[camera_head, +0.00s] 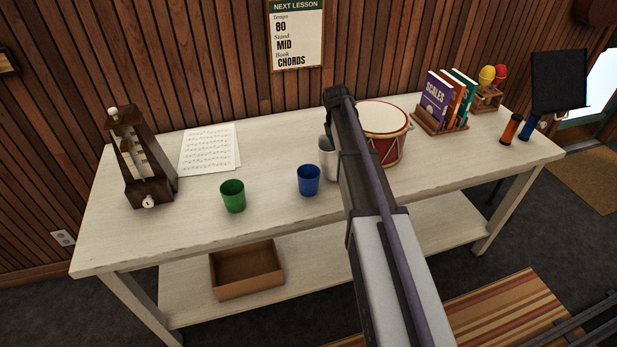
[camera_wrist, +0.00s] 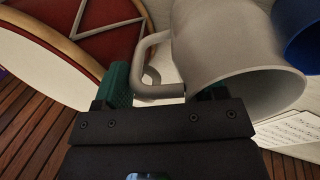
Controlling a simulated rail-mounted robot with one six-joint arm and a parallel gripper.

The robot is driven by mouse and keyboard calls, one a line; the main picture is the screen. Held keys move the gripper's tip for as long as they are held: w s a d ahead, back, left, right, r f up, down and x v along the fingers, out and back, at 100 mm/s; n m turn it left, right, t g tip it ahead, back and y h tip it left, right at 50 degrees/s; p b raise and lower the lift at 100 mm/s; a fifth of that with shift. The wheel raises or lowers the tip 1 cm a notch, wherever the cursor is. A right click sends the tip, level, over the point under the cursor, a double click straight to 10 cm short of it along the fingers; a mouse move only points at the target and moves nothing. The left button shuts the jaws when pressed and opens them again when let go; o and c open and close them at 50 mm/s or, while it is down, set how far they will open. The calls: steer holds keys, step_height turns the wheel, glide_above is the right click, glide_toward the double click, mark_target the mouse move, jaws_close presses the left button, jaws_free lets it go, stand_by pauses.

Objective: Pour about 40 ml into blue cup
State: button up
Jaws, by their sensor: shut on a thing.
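The blue cup (camera_head: 308,180) stands upright on the table, left of the jug. Part of it shows at the upper right of the wrist view (camera_wrist: 300,35). A pale grey jug (camera_head: 326,160) is just right of the blue cup and partly hidden by my arm. In the wrist view the jug (camera_wrist: 225,45) is close up, with its handle (camera_wrist: 148,65) at my gripper. My gripper (camera_wrist: 165,92) is shut on the jug's handle. In the head view my arm hides the gripper. I cannot tell whether the jug touches the table, and its contents do not show.
A green cup (camera_head: 233,197) stands left of the blue cup. A red drum (camera_head: 383,135) is close behind and right of the jug. A metronome (camera_head: 140,160) and sheet music (camera_head: 208,150) are at the left. Books (camera_head: 437,95) stand at the right. The front table strip is clear.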

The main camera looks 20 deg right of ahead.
steer(key=shift+s+a+r+h, duration=0.25)
steer(key=shift+a+r+h, duration=0.1)
steer(key=shift+r+h, duration=0.05)
steer(key=shift+t+h, duration=0.4)
steer(key=shift+h, duration=0.4)
steer(key=p+v, duration=0.2)
steer(key=v, duration=0.2)
steer(key=shift+r+p, duration=0.25)
steer(key=shift+p, duration=0.15)
steer(key=s+a+r+t+h+b, duration=0.1)
steer(key=s+a+t+h+b, duration=0.1)
steer(key=a+h+b, duration=0.3)
steer(key=shift+a+r+t+h+b, duration=0.25)
steer(key=shift+a+t+h+b, duration=0.15)
steer(key=shift+h+b, duration=1)
steer(key=shift+a+h+b, duration=0.25)
steer(key=shift+h+b, duration=0.15)
steer(key=shift+b, duration=0.1)
